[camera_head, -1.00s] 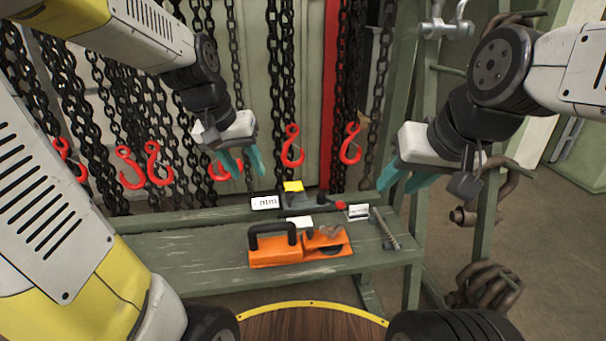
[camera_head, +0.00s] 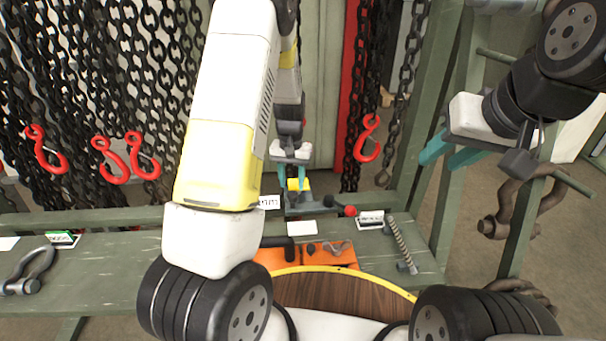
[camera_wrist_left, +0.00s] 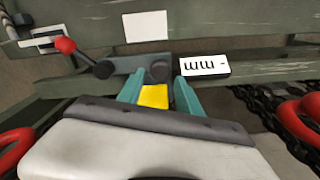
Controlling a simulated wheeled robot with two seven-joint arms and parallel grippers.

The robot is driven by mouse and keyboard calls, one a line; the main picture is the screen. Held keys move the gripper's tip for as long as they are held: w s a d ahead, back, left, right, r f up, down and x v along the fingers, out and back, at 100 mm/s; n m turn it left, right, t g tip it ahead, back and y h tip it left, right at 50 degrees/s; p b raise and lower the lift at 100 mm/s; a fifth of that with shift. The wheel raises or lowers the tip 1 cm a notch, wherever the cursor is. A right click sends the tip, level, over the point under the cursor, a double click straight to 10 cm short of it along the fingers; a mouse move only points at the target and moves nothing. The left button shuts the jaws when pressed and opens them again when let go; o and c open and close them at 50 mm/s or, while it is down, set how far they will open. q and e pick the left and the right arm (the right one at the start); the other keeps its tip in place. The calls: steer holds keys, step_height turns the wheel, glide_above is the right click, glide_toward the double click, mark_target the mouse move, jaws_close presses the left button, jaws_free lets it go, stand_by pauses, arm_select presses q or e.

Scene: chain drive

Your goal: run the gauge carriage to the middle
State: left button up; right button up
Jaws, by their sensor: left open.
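A small yellow block (camera_head: 297,185) sits on a dark grey fixture (camera_head: 318,207) at the back of the green bench. A lever with a red ball knob (camera_head: 350,211) sticks out to its right. My left gripper (camera_head: 295,186) points down at the yellow block. In the left wrist view the block (camera_wrist_left: 155,97) lies between the open teal fingers (camera_wrist_left: 158,92); contact cannot be told. That view also shows the red knob (camera_wrist_left: 65,45) at the left. I cannot tell which part is the gauge carriage. My right gripper (camera_head: 450,155) is open and empty, in the air at the right.
A white "mm" label (camera_wrist_left: 204,65) stands beside the fixture. An orange box (camera_head: 325,255) lies in front, partly hidden by my arm. A ribbed rod (camera_head: 401,245) lies to the right. A shackle (camera_head: 30,270) is at the far left. Chains with red hooks (camera_head: 368,138) hang behind.

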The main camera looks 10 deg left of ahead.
mark_target(292, 193)
arm_select(q)
step_height(292, 193, down, 5)
steer(key=shift+r, duration=0.1)
steer(key=shift+c, duration=0.2)
jaws_close()
steer(key=shift+a, duration=0.1)
stand_by(1.3)
